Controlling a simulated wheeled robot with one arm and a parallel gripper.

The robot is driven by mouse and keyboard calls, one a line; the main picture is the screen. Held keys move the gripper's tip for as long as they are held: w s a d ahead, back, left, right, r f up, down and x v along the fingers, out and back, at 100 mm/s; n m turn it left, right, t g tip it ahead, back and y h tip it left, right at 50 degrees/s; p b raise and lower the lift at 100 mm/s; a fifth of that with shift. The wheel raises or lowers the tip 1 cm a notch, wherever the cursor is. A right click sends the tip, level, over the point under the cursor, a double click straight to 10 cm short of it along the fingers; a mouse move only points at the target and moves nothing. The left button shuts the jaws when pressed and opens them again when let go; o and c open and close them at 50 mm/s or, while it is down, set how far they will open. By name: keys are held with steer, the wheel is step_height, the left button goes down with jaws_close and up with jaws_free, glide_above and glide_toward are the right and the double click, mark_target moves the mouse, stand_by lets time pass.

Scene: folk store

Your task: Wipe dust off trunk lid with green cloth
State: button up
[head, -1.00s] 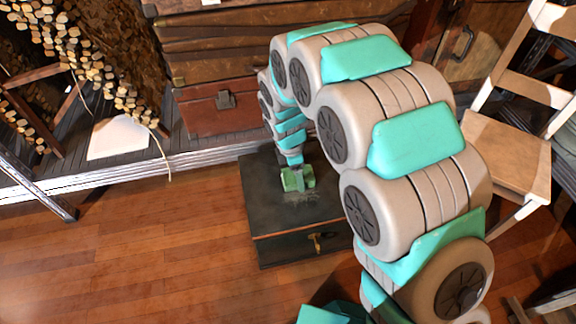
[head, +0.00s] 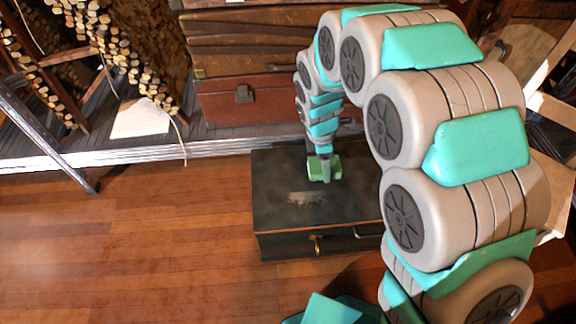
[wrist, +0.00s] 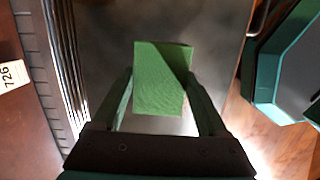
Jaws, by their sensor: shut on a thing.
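The dark trunk (head: 345,215) stands on the wood floor with its lid closed and a brass clasp on its front. A pale dusty patch (head: 303,198) shows on the lid, left of and in front of the cloth. My gripper (head: 322,168) is shut on the green cloth (head: 332,163), a folded pad, over the back middle of the lid. In the wrist view the cloth (wrist: 160,85) sits between my two fingers (wrist: 163,100), with the grey lid (wrist: 105,35) behind it. I cannot tell whether the cloth touches the lid.
Stacked brown trunks (head: 235,103) stand on a raised plank platform (head: 55,155) behind. A white sheet (head: 141,118) lies on that platform. A wooden chair (head: 556,112) stands at the right. The floor (head: 150,250) at the left is clear.

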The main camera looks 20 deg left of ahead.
steer(key=shift+r+p, duration=0.5)
steer(key=shift+r, duration=1.1)
